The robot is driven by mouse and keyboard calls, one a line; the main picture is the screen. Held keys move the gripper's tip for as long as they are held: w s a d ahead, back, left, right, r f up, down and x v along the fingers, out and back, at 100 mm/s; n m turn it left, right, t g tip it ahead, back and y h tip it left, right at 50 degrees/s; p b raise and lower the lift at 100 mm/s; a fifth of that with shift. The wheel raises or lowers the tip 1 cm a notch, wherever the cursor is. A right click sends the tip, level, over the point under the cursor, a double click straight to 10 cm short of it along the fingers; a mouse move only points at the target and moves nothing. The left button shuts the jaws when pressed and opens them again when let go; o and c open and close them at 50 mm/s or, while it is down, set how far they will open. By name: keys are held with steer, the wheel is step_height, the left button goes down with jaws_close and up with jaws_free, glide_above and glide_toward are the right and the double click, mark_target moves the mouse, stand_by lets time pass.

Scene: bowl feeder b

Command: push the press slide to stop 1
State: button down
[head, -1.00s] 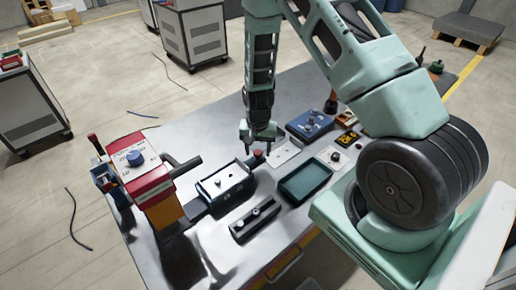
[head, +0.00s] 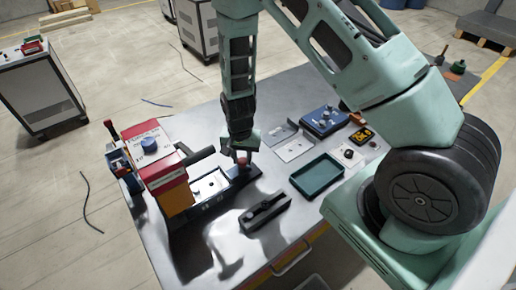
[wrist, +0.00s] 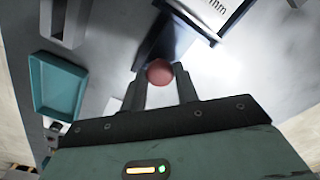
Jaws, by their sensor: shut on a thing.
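The press (head: 160,172) stands at the left of the table, with a red head, a blue knob and an orange block. The press slide (head: 208,188), a dark tray with a pale top, sits at its right, its left end close against or under the orange block. A red ball knob (head: 242,160) is at the slide's right end. My gripper (head: 240,155) is shut on this knob; the wrist view shows the knob (wrist: 159,71) between the fingertips. A white printed plate (wrist: 226,12) shows at the top there. The stop marks cannot be read.
A black grooved block (head: 265,211) lies in front of the slide. A teal tray (head: 316,174) is to its right. A blue box (head: 325,120) with knobs stands behind it. The press's black lever (head: 197,156) sticks out near my gripper.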

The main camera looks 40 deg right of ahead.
steer(key=shift+s+a, duration=0.1)
steer(key=shift+a, duration=3)
steer(key=c, duration=1.1)
jaws_free()
steer(key=shift+o, duration=0.2)
step_height(320, 180, up, 18)
steer(key=b, duration=0.2)
steer(key=shift+f, duration=0.25)
